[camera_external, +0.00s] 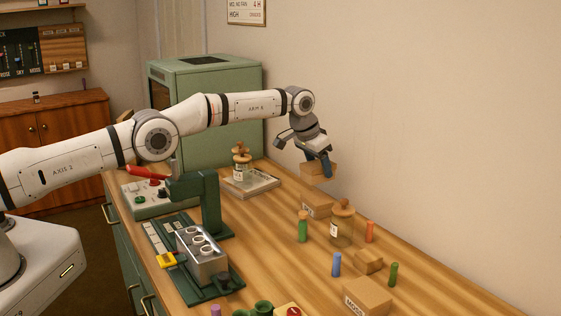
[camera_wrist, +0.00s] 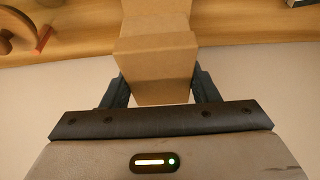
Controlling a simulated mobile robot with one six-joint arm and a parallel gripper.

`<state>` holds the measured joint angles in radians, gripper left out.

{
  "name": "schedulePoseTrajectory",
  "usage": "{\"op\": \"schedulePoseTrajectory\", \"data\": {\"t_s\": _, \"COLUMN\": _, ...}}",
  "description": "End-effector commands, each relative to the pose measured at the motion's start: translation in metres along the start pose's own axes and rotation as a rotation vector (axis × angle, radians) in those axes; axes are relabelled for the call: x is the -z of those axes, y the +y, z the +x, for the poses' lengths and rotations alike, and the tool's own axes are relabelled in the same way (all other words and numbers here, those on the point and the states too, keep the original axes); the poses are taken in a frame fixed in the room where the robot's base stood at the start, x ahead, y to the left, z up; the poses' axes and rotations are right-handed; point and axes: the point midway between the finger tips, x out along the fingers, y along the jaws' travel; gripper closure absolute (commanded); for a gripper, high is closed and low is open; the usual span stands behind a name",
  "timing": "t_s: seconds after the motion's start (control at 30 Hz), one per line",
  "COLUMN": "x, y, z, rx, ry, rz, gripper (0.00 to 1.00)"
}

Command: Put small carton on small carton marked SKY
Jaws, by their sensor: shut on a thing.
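My gripper (camera_external: 319,163) is shut on a small brown carton (camera_external: 316,173), held above the table near the wall. In the wrist view the held carton (camera_wrist: 158,80) sits between the two dark fingers. A small carton (camera_external: 317,206) with a pale label stands on the table just below it; the label is too small to read, and there is clear air between the two in the outside view. In the wrist view, brown cardboard (camera_wrist: 156,14) shows beyond the held carton; I cannot tell where one carton ends and another begins.
A corked jar (camera_external: 342,225) stands right of the lower carton, with a green vial (camera_external: 303,228) beside it. A plain carton (camera_external: 368,262), a labelled carton (camera_external: 367,298) and several coloured vials are nearer. A jar (camera_external: 241,172) on a tray stands behind; a metal rack (camera_external: 203,260) is front left.

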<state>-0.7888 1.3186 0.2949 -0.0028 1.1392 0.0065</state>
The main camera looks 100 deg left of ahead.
Motion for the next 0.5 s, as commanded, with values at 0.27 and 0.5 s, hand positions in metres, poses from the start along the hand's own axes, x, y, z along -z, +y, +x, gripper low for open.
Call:
{"op": "schedulePoseTrajectory", "data": {"t_s": 0.27, "x": -0.011, "y": 0.000, "z": 0.026, "rx": 0.000, "ry": 0.001, "rz": -0.001, "gripper": 0.71}}
{"op": "schedulePoseTrajectory", "data": {"t_s": 0.5, "x": -0.021, "y": 0.000, "z": 0.051, "rx": 0.001, "ry": 0.002, "rz": -0.001, "gripper": 0.71}}
